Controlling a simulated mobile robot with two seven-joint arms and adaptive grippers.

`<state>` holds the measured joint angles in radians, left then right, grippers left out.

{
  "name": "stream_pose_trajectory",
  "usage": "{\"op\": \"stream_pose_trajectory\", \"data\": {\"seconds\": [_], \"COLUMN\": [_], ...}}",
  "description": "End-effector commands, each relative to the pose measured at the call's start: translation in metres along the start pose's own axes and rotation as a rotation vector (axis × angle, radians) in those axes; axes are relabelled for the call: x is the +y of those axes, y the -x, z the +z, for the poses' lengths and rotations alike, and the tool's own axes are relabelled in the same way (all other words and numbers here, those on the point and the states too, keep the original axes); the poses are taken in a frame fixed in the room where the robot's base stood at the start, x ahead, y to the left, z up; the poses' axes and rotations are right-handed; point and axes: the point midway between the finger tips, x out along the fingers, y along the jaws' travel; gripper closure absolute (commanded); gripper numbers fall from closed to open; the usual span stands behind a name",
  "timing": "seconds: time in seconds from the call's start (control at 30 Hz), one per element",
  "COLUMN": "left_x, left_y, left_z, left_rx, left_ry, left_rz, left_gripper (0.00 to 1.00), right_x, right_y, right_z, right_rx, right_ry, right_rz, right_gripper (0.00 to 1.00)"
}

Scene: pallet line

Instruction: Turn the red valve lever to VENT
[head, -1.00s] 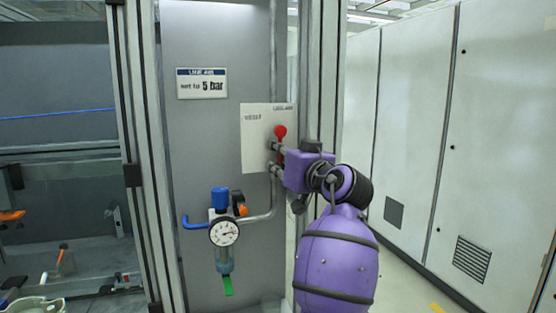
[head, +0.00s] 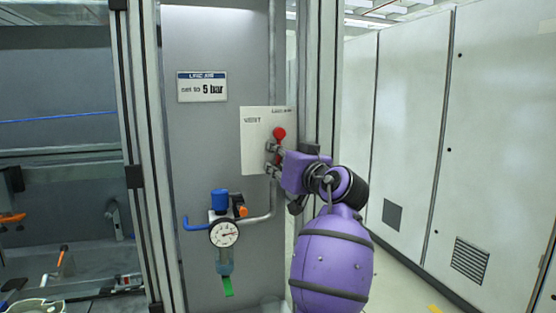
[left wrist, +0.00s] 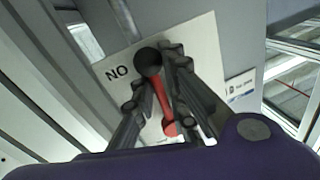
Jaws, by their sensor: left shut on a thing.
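The red valve lever (head: 279,133) stands about upright in front of a white plate (head: 253,150) on the grey panel. The plate reads VENT at its upper left; the small label at its upper right is too blurred to read surely. My left gripper (head: 273,157) is at the lever from the right, its fingers shut on it just below the round red knob. In the left wrist view the red lever (left wrist: 163,98) runs between the two fingers (left wrist: 165,95), with a dark round end at the top. The lever's lower part is largely hidden in the head view. My right gripper is not in view.
Below the plate a pipe leads to a regulator with a blue cap (head: 220,198) and a round gauge (head: 224,234). A sign reading 5 bar (head: 202,86) hangs at upper left. A post stands close behind my wrist. Grey cabinets (head: 405,130) line the right, beyond open floor.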

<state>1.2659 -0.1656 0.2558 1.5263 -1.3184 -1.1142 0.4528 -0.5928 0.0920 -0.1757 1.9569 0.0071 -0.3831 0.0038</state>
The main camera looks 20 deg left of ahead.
Motion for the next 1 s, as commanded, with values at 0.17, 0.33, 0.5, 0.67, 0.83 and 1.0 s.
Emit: {"op": "stream_pose_trajectory", "data": {"seconds": [0.17,0.33,0.5,0.67,0.83,1.0], "left_x": [-0.0036,-0.0034,-0.0022,-0.0014,-0.0005,0.0001], "left_y": [-0.0014,-0.0018,-0.0032,-0.0027,-0.0023,-0.0019], "left_z": [0.0008,0.0009,0.0011,0.0006,0.0004,0.0002], "left_rx": [-0.003,-0.003,-0.002,-0.001,0.000,0.000], "left_ry": [0.002,0.001,-0.004,-0.004,-0.004,-0.005], "left_rz": [-0.008,-0.009,-0.008,-0.006,-0.004,-0.002], "left_gripper": [1.00,1.00,0.84,0.73,0.73,0.73], "right_x": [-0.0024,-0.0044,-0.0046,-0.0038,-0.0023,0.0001], "right_y": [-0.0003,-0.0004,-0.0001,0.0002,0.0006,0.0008], "right_z": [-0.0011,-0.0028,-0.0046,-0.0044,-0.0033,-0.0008], "right_rx": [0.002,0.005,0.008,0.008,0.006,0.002], "right_ry": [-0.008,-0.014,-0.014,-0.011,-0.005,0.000], "right_rz": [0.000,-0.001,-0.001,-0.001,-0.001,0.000], "right_gripper": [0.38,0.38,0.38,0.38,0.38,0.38]}}
